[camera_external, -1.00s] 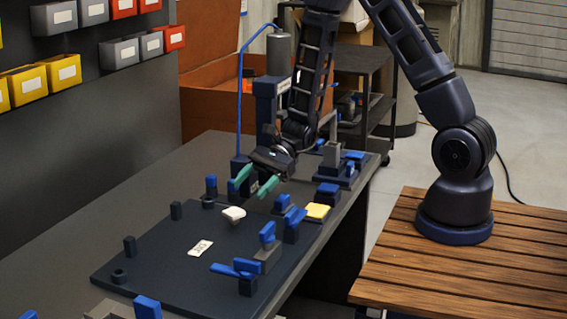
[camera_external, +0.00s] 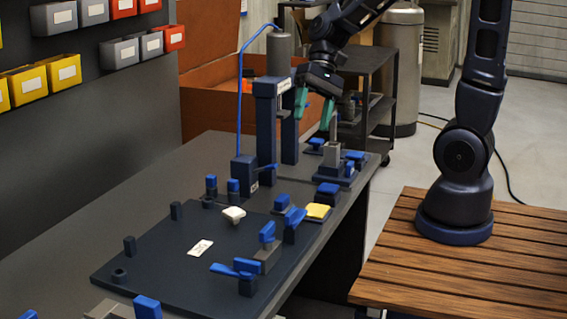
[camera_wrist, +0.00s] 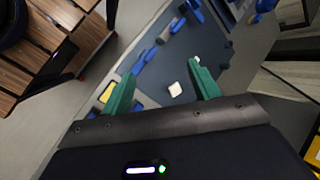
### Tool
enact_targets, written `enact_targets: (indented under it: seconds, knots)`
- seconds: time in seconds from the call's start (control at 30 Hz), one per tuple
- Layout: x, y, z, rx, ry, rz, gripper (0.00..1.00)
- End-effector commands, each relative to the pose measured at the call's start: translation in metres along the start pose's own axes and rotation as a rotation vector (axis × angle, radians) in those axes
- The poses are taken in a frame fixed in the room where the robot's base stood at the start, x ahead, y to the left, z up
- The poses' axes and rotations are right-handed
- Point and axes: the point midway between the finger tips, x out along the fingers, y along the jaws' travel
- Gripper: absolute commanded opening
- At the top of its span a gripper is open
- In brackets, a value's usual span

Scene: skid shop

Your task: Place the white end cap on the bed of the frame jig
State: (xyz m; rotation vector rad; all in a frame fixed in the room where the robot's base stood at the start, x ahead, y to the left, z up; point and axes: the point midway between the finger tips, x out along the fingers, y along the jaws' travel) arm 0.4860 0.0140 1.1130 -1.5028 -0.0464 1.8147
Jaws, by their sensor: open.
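The white end cap (camera_external: 233,214) rests on the dark bed of the frame jig (camera_external: 170,255), near the bed's far end. It also shows in the wrist view (camera_wrist: 175,90), between and beyond my fingers. My gripper (camera_external: 314,108) has green fingers, is open and empty, and hangs well above the far end of the table, apart from the cap. In the wrist view my gripper (camera_wrist: 160,92) has its two fingers wide apart with nothing between them.
Blue-handled clamps (camera_external: 267,236) line the bed's right side, and a yellow block (camera_external: 317,211) lies beside them. A dark press (camera_external: 266,130) with a blue hose stands behind the bed. Short dark posts (camera_external: 130,246) stand along the left side.

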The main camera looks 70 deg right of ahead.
Motion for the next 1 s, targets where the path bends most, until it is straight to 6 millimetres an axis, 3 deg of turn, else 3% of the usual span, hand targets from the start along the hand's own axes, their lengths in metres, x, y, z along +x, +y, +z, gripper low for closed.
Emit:
enact_targets:
  seconds: [0.2,0.7,1.0]
  knots:
    - [-0.037,0.016,0.028,-0.199,0.133,0.121,0.61]
    - [-0.121,0.058,0.075,-0.569,0.467,0.399,0.61]
    - [-0.143,0.069,0.085,-0.643,0.557,0.473,0.61]
